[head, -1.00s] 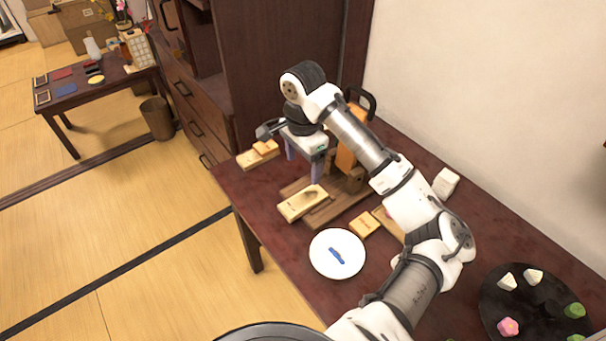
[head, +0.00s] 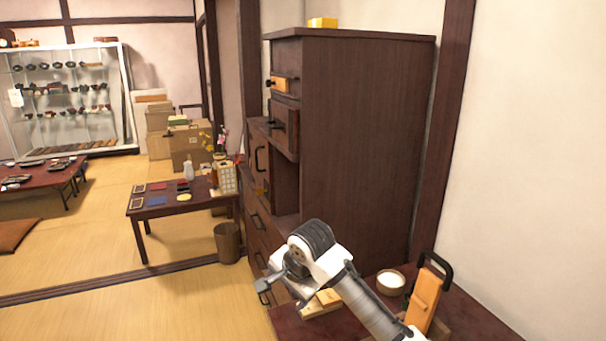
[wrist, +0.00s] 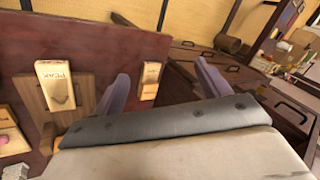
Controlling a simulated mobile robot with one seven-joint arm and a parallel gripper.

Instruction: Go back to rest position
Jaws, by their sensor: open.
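In the wrist view my gripper (wrist: 160,78) is open, its two purple-grey fingers apart above the dark red table (wrist: 110,35). No object is held between the fingers. One pale wooden block (wrist: 57,82) lies on a wooden board (wrist: 88,92) left of the fingers. Another wooden block (wrist: 149,80) shows between them, apart from the gripper as far as I can tell.
In the head view a tall dark cabinet (head: 360,130) stands behind the arm. An orange wooden device with a black handle (head: 425,295) and a white bowl (head: 390,278) are on the table at right.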

